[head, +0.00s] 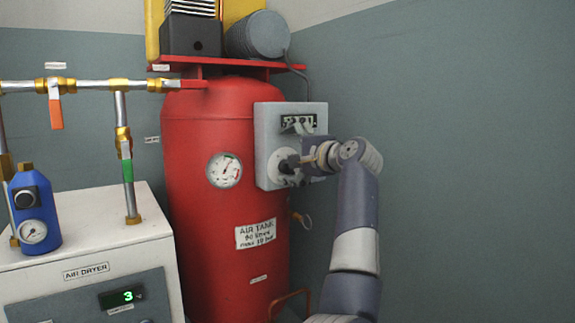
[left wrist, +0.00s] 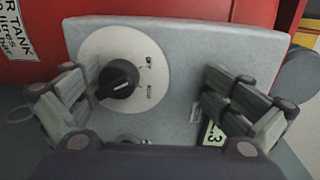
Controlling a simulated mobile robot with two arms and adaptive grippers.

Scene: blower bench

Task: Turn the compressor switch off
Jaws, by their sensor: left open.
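The compressor switch is a black rotary knob (left wrist: 117,80) on a round white dial plate (left wrist: 150,75) in the left wrist view. A white mark on the knob points right and slightly down. One printed label beside it reads like OFF; the lower label is too blurred to read. In the head view the dial plate (head: 279,167) shows partly on the grey control box (head: 263,125), on the red tank's right side. My left gripper (left wrist: 155,95) is open in front of the box. Its left finger is close beside the knob; contact cannot be told. My right gripper is not in view.
The red air tank (head: 200,125) carries a gauge (head: 224,170) and has a compressor motor (head: 258,36) above it. A white air dryer (head: 75,240), a blue regulator (head: 35,215) and pipes with valves stand at the left. A bare wall (head: 470,150) is at the right.

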